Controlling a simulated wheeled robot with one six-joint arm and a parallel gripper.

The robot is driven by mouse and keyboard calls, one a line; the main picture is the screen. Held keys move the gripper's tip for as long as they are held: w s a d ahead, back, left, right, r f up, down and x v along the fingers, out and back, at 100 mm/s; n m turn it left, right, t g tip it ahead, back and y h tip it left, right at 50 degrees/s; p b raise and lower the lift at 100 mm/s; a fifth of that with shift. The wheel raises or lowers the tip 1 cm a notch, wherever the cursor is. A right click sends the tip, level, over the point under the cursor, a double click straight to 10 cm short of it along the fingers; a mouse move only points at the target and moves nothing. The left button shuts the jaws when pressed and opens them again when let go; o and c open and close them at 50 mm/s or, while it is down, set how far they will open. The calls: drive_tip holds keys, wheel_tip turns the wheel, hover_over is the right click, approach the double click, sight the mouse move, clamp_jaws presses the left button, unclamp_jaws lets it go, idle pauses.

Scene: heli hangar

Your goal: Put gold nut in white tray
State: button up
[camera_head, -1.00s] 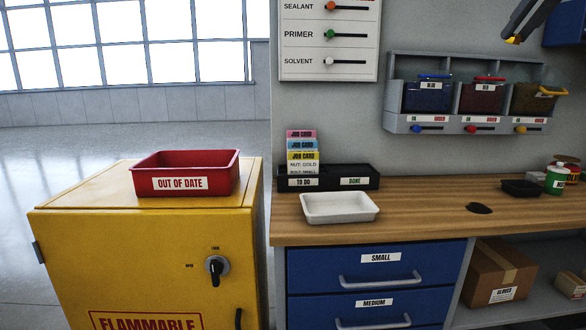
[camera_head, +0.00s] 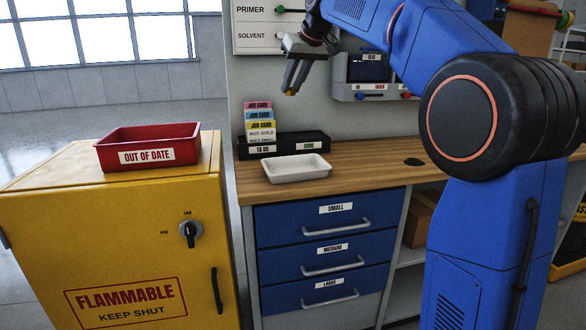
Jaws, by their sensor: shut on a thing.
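My gripper (camera_head: 290,92) hangs from my blue arm above the back of the wooden bench, pointing down. It is shut on a small gold thing at its fingertips, of which only a tiny yellow-gold bit shows; I take it for the gold nut (camera_head: 290,93). The white tray (camera_head: 297,177) sits on the bench near its front left edge and looks empty. In the picture my gripper is above the tray, with a clear gap between them; how far back it is I cannot tell exactly.
A black job-card holder (camera_head: 318,139) with upright cards stands behind the tray. A red bin (camera_head: 150,143) marked OUT OF DATE sits on the yellow cabinet (camera_head: 60,190) at left. Wall bins (camera_head: 370,92) are partly hidden by my arm. A dark round hole (camera_head: 413,162) is in the bench right of the tray.

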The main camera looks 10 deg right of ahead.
drive_tip(key=g, duration=0.1)
approach(293, 170)
drive_tip(key=shift+w+a+r, duration=0.1)
drive_tip(key=shift+w+a, duration=0.65)
drive_tip(key=shift+w, duration=0.3)
drive_tip(key=shift+f, duration=2.35)
drive_tip(key=o, duration=1)
drive_tip(key=shift+f, duration=0.1)
drive_tip(key=shift+a+v, duration=0.15)
drive_tip(key=shift+v, duration=2.9)
drive_tip(key=shift+a+v, duration=0.1)
drive_tip(key=shift+v, duration=2.95)
